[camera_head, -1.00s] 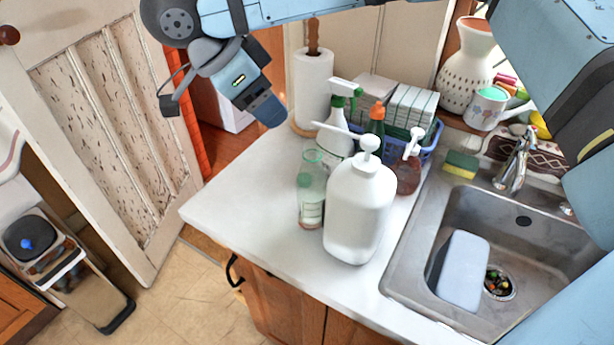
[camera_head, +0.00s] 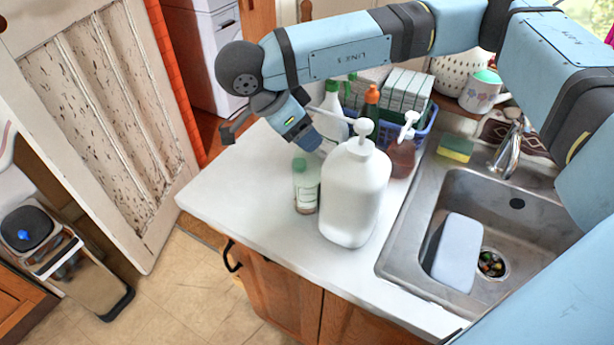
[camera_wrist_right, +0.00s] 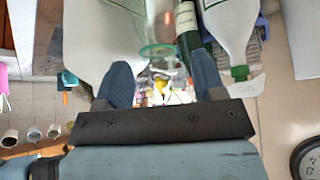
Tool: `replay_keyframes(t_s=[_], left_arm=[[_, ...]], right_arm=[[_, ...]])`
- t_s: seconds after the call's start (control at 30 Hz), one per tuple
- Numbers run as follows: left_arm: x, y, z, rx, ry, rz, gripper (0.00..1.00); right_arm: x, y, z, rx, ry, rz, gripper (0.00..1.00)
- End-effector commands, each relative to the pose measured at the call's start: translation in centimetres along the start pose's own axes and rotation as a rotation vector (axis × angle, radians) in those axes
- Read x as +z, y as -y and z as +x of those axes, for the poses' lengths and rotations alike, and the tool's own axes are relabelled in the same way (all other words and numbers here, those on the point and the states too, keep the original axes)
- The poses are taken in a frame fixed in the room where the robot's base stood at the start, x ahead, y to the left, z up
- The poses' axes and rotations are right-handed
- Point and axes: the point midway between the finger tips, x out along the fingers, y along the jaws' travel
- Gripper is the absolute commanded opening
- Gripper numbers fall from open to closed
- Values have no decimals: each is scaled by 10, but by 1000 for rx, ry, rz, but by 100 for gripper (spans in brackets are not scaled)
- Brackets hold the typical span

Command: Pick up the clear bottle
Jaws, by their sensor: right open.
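The clear bottle (camera_head: 306,192), with a green cap and a pale label, stands upright on the white counter, left of the large white pump bottle (camera_head: 354,200). My right gripper (camera_head: 314,146) is open, above and just behind the clear bottle's cap, close to the pump bottle's neck. In the right wrist view, its two fingers (camera_wrist_right: 163,78) are apart. A clear round form with a teal rim (camera_wrist_right: 158,50) shows beyond the gap between them; I cannot tell if it is the clear bottle. No contact is visible. My left gripper is out of view.
A spray bottle (camera_head: 331,122), an orange-topped bottle (camera_head: 370,105) and a reddish-brown pump bottle (camera_head: 401,158) crowd behind. A blue basket (camera_head: 428,128) holds stacked boxes. The sink (camera_head: 455,195) lies right. The left part of the counter (camera_head: 240,190) is free.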

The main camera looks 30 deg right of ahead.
Motion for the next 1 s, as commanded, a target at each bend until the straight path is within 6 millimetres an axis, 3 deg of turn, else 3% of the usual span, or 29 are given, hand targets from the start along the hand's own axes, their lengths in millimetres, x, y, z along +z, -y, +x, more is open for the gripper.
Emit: replay_keyframes(t_s=[0.3,0.57,1.0], left_arm=[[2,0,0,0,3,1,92],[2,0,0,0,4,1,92],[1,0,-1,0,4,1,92]], right_arm=[[0,0,6,0,0,0,61],[0,0,6,0,0,0,1],[-2,0,3,-1,1,0,0]])
